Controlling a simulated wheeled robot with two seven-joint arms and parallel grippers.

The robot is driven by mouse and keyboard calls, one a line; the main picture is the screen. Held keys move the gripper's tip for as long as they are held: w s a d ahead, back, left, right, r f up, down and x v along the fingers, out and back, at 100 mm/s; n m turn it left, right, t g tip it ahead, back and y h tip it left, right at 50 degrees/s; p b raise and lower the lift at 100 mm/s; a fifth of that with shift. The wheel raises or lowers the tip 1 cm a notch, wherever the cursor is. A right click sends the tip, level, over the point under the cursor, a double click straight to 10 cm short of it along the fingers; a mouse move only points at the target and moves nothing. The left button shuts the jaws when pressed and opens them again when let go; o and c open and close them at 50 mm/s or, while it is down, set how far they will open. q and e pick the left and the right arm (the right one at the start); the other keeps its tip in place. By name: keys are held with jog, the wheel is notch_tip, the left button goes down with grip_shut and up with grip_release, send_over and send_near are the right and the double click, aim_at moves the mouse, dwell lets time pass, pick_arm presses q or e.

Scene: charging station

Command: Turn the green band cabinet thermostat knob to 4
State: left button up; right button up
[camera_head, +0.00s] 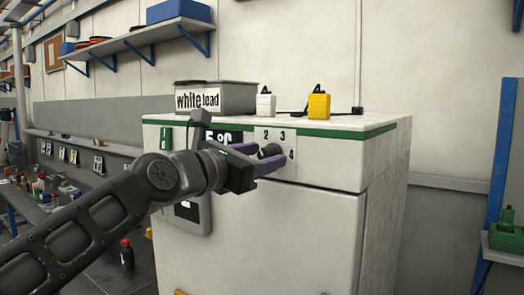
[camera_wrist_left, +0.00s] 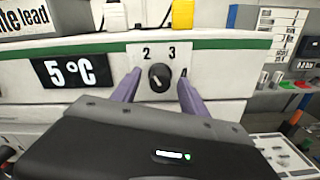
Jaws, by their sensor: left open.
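The white cabinet (camera_head: 330,230) with a green band (camera_head: 335,131) along its top edge stands in the middle of the head view. Its black thermostat knob (camera_wrist_left: 159,77) sits on a white plate with the numbers 2, 3 and 4. The knob's pale mark appears to point to the upper left, near the 2. My left gripper (camera_head: 272,158) is open at the knob, with one purple finger (camera_wrist_left: 125,87) and the other (camera_wrist_left: 190,95) on either side of it. I cannot tell whether they touch it. My right gripper is not in view.
A display (camera_wrist_left: 70,71) reading 5 °C is left of the knob. On the cabinet top stand a grey "white lead" box (camera_head: 215,98), a white padlock-like block (camera_head: 266,104) and a yellow one (camera_head: 319,105). A blue-framed shelf (camera_head: 505,245) is at the right.

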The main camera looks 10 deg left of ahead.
pick_arm(q)
jog(key=shift+w, duration=0.1)
jog(key=shift+c, duration=0.4)
grip_shut()
